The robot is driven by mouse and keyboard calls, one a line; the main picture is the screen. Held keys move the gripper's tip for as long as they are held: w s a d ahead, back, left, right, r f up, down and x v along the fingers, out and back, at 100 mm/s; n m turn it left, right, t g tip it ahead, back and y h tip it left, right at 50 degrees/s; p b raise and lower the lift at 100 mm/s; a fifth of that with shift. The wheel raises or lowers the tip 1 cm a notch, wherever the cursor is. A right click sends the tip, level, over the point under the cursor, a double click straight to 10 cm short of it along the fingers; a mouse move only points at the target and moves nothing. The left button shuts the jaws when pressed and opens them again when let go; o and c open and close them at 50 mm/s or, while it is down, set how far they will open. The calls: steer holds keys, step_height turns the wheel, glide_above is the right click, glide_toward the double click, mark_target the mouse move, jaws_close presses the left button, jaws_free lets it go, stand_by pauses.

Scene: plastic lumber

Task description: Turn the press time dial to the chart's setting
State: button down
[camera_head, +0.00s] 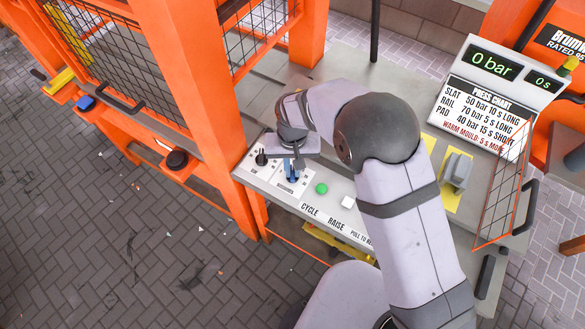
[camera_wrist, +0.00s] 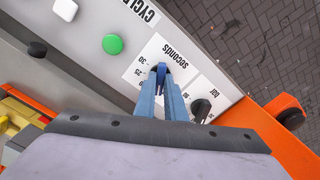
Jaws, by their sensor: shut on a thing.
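My gripper (camera_head: 291,172) points down at the control panel. In the wrist view its blue fingers (camera_wrist: 161,92) are shut on the seconds dial (camera_wrist: 161,68), a dark blue knob on a white plate marked "seconds". The numbers 25 and 30 show beside it; the fingers hide the rest and most of the knob, so I cannot read its setting. The press chart (camera_head: 483,122) lists slat 50 bar 10 s long, rail 70 bar 5 s long, pad 40 bar 15 s short, and a warm mould line of 5 s more. The display (camera_head: 494,65) above reads 0 bar and 0 s.
A black bar dial (camera_wrist: 200,109) sits close beside my fingers. The green cycle button (camera_head: 321,188) and white raise button (camera_head: 348,202) are along the same panel. A grey lever block (camera_head: 457,172) on yellow and an orange mesh guard (camera_head: 500,200) stand to the right.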

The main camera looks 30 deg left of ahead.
mark_target(292, 172)
steer(key=n, duration=0.4)
stand_by(0.5)
steer(key=c, duration=1.8)
jaws_free()
steer(key=shift+r+b, duration=0.1)
steer(key=shift+b, duration=0.2)
steer(key=shift+r+b, duration=1)
steer(key=shift+r, duration=2.6)
